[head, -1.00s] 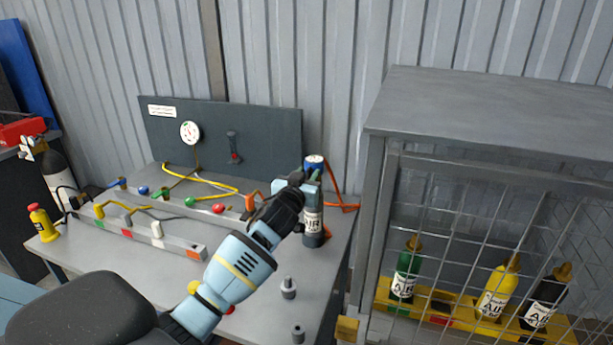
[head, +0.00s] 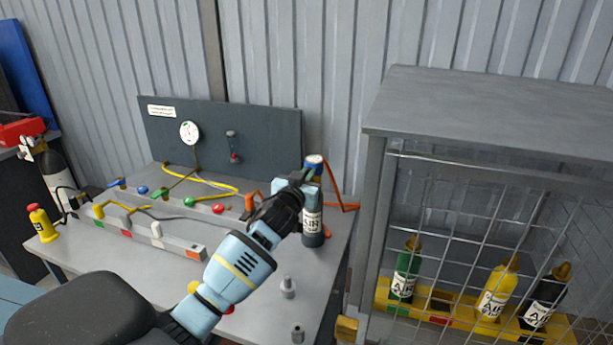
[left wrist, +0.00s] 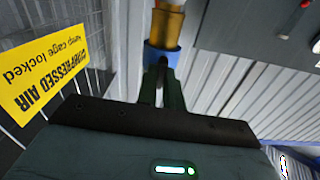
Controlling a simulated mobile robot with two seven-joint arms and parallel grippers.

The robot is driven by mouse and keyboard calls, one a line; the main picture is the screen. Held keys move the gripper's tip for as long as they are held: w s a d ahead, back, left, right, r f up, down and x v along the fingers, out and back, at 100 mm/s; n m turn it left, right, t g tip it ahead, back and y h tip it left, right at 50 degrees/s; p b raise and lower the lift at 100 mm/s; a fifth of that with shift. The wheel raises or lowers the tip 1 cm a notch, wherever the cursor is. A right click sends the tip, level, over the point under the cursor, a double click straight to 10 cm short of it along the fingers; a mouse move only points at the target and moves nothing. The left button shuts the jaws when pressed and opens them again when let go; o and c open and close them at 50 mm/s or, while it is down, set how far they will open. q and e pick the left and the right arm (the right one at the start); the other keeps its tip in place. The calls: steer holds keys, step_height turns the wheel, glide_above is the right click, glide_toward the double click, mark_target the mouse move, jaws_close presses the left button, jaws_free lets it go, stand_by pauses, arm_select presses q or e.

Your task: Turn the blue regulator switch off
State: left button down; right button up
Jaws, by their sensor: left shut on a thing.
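A blue lever (head: 118,183) and a round blue knob (head: 142,190) sit at the left end of the rear rail on the bench. I cannot tell which of them is the regulator switch. My left gripper (head: 311,176) is far to their right, at the top of a dark air cylinder (head: 312,225) with a blue upper part. In the left wrist view the dark fingers (left wrist: 163,68) are nearly together and shut at the blue band (left wrist: 160,57), below a brass part. The exact contact is partly hidden. My right gripper is not in view.
A front rail (head: 150,232) with coloured blocks lies across the bench. Yellow and orange hoses loop behind. A wire cage (head: 470,240) with several bottles stands at the right. A yellow sign (left wrist: 45,88) hangs close by in the left wrist view.

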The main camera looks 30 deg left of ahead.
arm_select(q)
steer(key=shift+d+f+m, duration=0.1)
steer(key=shift+m, duration=4.2)
steer(key=shift+d+f+m, duration=0.1)
steer(key=shift+m, duration=4.2)
steer(key=c, duration=1.5)
jaws_free()
